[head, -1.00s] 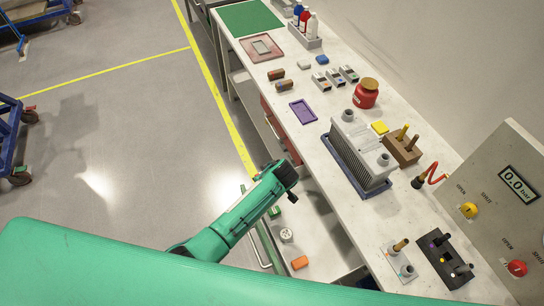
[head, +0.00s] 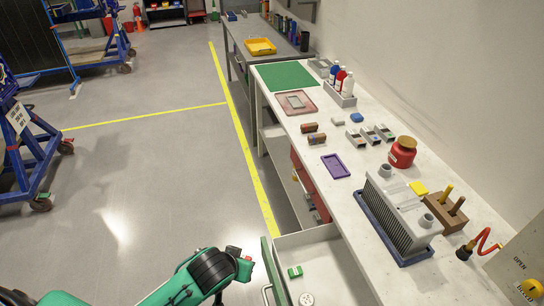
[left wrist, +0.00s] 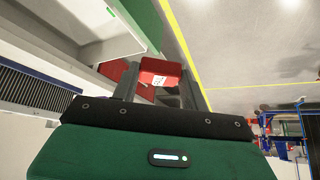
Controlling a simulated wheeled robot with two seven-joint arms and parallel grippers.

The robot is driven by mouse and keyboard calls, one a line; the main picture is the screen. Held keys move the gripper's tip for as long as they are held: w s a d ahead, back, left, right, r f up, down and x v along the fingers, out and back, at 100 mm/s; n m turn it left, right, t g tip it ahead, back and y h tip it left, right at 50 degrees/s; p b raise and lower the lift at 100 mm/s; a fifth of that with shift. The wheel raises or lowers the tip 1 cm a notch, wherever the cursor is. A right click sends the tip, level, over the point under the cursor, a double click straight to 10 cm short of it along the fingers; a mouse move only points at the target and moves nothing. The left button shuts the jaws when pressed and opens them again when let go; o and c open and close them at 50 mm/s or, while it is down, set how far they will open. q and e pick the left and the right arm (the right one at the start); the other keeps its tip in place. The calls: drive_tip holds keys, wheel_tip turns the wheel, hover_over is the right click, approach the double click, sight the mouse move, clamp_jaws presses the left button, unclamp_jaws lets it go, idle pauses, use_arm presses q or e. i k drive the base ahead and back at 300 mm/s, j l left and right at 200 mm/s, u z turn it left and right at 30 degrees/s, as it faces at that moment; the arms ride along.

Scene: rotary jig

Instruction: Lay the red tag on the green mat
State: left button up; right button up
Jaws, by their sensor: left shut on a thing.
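The red tag (left wrist: 160,68) with a small white label is held between the two fingers of my left gripper (left wrist: 160,84) in the left wrist view. In the head view my left gripper (head: 240,270) is at the bottom, left of the open drawer, and a little red (head: 233,251) shows at its tip. The green mat (head: 286,76) lies flat and bare on the far end of the white bench, well away from the gripper. My right gripper is not in view.
The open drawer (head: 325,264) holds a green block (head: 295,271). A pink tray (head: 288,111), a purple tray (head: 336,166), brown blocks (head: 316,139), a bottle rack (head: 341,98) and a finned block (head: 400,218) stand along the bench (head: 290,141).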

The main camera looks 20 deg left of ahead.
sight(287, 74)
drive_tip(key=k+l+z, duration=0.1)
drive_tip(key=k+z, duration=0.35)
drive_tip(key=k, duration=0.15)
drive_tip(key=z, duration=3.1)
drive_tip(key=k+j+z, duration=0.1)
drive_tip(key=z, duration=0.3)
drive_tip(key=k+j+z, duration=0.1)
drive_tip(key=z, duration=0.35)
drive_tip(key=k+j+z, duration=0.1)
drive_tip(key=z, duration=0.3)
drive_tip(key=k+z, duration=0.1)
drive_tip(key=k, duration=1.35)
drive_tip(key=k+z, duration=0.15)
drive_tip(key=k, duration=1.25)
drive_tip(key=k+z, duration=0.35)
drive_tip(key=k+l+z, duration=0.15)
drive_tip(key=k+z, duration=0.2)
drive_tip(key=k+l+z, duration=0.3)
drive_tip(key=k, duration=0.2)
drive_tip(key=k+j+z, duration=0.25)
drive_tip(key=k+z, duration=0.2)
drive_tip(key=k, duration=0.2)
